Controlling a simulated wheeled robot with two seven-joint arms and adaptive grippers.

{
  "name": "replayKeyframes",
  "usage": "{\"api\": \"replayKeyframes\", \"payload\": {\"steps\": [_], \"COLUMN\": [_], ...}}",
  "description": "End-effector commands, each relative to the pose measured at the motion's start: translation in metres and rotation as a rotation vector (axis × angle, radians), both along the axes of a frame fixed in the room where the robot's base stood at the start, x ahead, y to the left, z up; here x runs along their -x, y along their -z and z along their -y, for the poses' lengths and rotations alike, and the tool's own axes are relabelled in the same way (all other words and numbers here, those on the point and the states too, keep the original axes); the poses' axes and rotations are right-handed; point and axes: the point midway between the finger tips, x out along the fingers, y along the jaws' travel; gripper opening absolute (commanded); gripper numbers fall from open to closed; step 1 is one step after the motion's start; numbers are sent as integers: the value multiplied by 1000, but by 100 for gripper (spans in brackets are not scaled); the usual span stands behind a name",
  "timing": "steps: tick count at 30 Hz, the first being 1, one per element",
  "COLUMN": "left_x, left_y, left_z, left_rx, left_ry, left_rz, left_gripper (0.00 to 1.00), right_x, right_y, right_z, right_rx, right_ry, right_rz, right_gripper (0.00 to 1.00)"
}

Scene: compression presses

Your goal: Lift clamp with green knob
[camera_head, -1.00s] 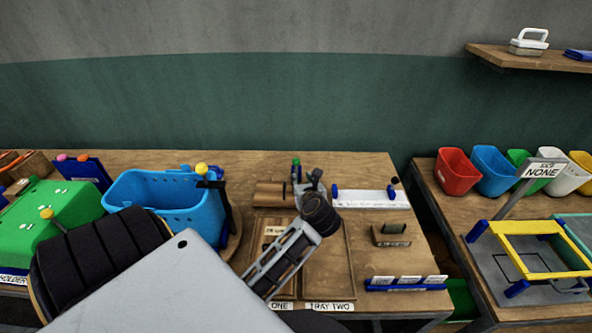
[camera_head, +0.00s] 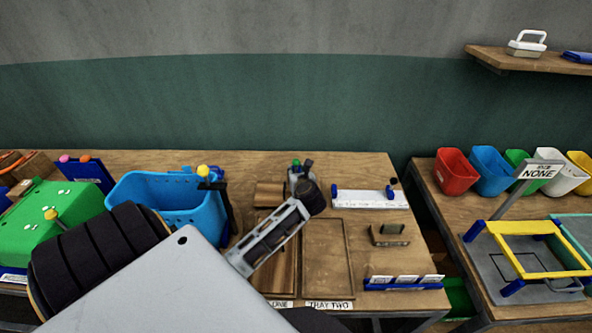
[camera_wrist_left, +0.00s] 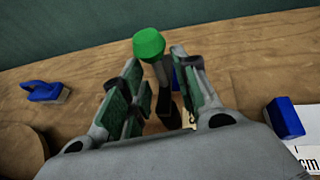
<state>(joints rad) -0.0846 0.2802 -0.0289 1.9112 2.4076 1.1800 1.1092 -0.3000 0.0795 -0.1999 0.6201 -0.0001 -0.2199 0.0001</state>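The clamp's round green knob (camera_wrist_left: 148,43) stands up between the fingers of my left gripper (camera_wrist_left: 157,75) in the left wrist view. Its dark stem (camera_wrist_left: 164,80) leans slightly and runs down between the fingers; its lower part is hidden. My left gripper is open, with a finger on each side of the stem and gaps visible. In the head view, my left gripper (camera_head: 302,180) reaches to the back of the table, where the clamp is mostly hidden and small green parts show at the fingers. My right gripper is not in view.
A white board with blue ends (camera_head: 367,198) lies right of the gripper. A wooden block (camera_head: 269,194) is at its left. A blue basket (camera_head: 146,188) stands farther left. Tray two (camera_head: 327,262) is empty in front. A blue piece (camera_wrist_left: 45,92) lies left in the wrist view.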

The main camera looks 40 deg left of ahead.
Motion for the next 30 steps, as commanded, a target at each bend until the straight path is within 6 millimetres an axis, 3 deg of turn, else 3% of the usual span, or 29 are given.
{"api": "replayKeyframes", "payload": {"steps": [9, 21, 28, 30], "left_x": [-13, -15, -15, -15], "left_y": [8, 10, 10, 10], "left_z": [-16, -18, -18, -18], "left_rx": [-1, 0, -1, -2], "left_ry": [1, 1, 0, 1], "left_rz": [0, 0, -1, -1], "left_gripper": [30, 30, 2, 0], "right_x": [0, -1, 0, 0], "right_y": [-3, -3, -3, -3], "right_z": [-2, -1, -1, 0], "right_rx": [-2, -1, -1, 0], "right_ry": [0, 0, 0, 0], "right_rz": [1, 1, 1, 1], "right_gripper": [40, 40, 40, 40]}}
